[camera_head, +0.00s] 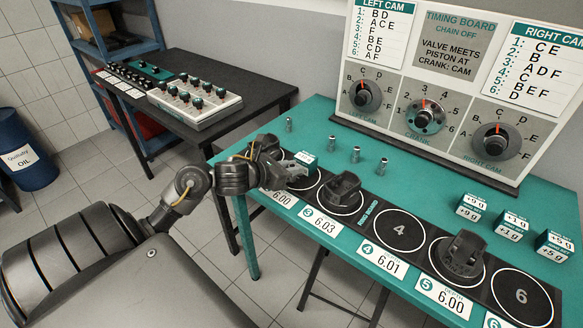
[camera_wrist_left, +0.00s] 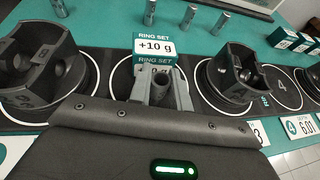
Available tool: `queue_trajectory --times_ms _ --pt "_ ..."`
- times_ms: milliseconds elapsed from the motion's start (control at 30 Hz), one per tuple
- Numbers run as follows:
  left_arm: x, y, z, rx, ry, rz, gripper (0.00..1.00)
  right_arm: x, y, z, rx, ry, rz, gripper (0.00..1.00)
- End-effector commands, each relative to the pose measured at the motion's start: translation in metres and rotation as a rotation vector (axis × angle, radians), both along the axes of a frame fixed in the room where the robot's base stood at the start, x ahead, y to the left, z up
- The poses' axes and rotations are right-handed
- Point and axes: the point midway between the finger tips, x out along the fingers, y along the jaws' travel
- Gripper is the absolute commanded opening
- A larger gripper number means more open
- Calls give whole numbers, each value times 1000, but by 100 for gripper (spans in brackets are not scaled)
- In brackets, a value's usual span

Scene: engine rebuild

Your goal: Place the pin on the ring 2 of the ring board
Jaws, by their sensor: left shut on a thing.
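My left gripper (camera_head: 300,168) is low over ring 2 (camera_head: 312,183) of the ring board. In the left wrist view its jaws (camera_wrist_left: 160,88) are shut on what appears to be the pin (camera_wrist_left: 159,86), a small grey cylinder mostly hidden between the fingers. A teal and white ring set box marked +10 g (camera_wrist_left: 155,47) stands just beyond the jaws at ring 2 (camera_wrist_left: 116,80); I cannot tell whether they touch. Several similar pins (camera_head: 357,154) stand upright in a row behind the board, with a gap in the row. My right gripper is not in view.
Dark pistons stand on ring 3 (camera_head: 343,187), ring 5 (camera_head: 463,252) and left of ring 2 (camera_wrist_left: 38,68). Ring 4 (camera_head: 399,230) and ring 6 (camera_head: 521,297) are bare. Several weight boxes (camera_head: 513,226) sit at right. The timing board (camera_head: 428,72) stands behind.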

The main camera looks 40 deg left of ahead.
Motion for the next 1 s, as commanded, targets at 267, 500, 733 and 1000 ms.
queue_trajectory --times_ms 267,500,733,1000 --pt "0 0 -2 0 0 0 41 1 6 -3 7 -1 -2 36" --pt "0 0 -2 0 0 0 41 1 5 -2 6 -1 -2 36" --pt "-12 3 5 5 0 0 41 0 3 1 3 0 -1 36" --pt "-65 11 26 6 3 -1 41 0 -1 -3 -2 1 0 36"
